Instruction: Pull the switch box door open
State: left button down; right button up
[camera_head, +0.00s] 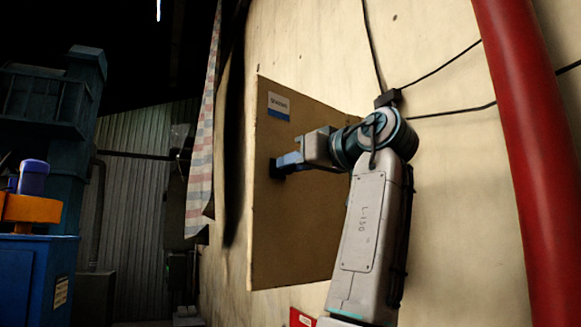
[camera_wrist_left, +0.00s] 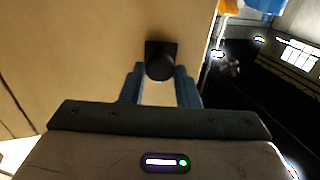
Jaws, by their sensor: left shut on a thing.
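The switch box door (camera_head: 290,230) is a flat tan panel with a blue-and-white label (camera_head: 278,105) near its upper left corner. Its left edge stands out from the wall, so the panel is at an angle to it. The box interior is hidden from view. A dark knob-like handle (camera_wrist_left: 161,60) sits near the door's free edge. My left gripper (camera_head: 283,164) is at this handle, and its two blue fingers are shut around it in the left wrist view (camera_wrist_left: 160,82). My right gripper is not in view.
The worn cream wall (camera_head: 450,200) carries black cables and a small junction piece. A thick red pipe (camera_head: 525,150) runs down the right side. A striped cloth (camera_head: 203,140) hangs left of the door. A blue and orange machine (camera_head: 35,265) stands at the far left.

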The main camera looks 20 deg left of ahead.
pick_arm(q)
jog(key=c, duration=1.1)
grip_release()
